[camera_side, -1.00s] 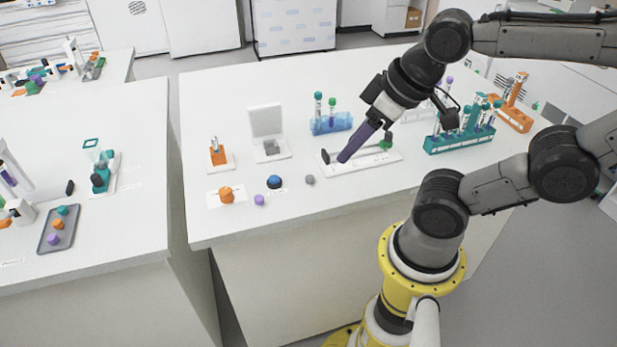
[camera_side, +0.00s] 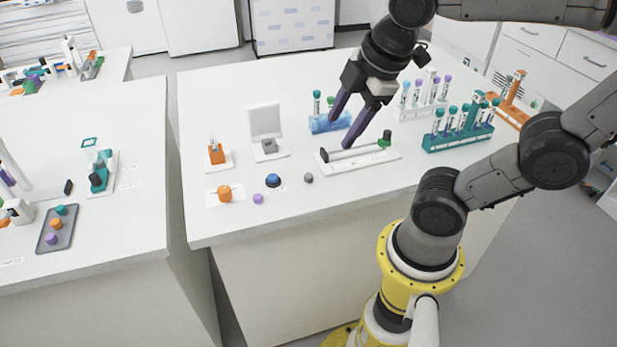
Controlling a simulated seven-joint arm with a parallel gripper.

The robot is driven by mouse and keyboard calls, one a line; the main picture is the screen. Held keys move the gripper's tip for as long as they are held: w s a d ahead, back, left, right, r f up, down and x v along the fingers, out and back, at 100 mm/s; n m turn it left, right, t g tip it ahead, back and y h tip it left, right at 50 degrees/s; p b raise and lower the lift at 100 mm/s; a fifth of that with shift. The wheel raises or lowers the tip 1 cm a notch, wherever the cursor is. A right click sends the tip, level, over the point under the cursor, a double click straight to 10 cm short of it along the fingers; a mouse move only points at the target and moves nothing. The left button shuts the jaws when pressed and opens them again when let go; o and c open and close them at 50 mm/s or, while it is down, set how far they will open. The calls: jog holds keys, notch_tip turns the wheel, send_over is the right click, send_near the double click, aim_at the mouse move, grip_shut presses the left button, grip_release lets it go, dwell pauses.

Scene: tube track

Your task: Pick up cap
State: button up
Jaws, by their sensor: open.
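Several caps show and I cannot tell which one the task names. An orange cap (camera_side: 224,194) sits on a white card, with a small purple cap (camera_side: 258,198), a blue cap (camera_side: 273,180) on a dark base and a small grey piece (camera_side: 308,178) to its right. A green cap-like piece (camera_side: 386,137) is at the right end of the white track (camera_side: 365,161). My gripper (camera_side: 341,131) has its two purple fingers spread and empty, pointing down-left. One fingertip appears over the track and the other in front of the blue rack; their height is unclear.
A blue rack (camera_side: 329,122) with green-capped tubes stands behind the track. A white rack (camera_side: 420,110) and a teal rack (camera_side: 458,139) of tubes are to the right. A white panel stand (camera_side: 265,132) and an orange holder (camera_side: 216,155) are left. The front table edge is clear.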

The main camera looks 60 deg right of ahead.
aim_at(308, 176)
jog(key=w+d+f+n+g+h, duration=0.15)
jog(key=w+f+n+g, duration=0.25)
jog(key=w+n, duration=0.45)
jog(key=shift+m, duration=0.25)
jog(key=d+f, duration=0.1)
jog(key=f, duration=0.3)
jog(key=d+f, duration=0.1)
jog(key=f, duration=0.9)
jog(key=shift+w+d, duration=0.2)
jog(key=shift+d, duration=0.2)
grip_shut()
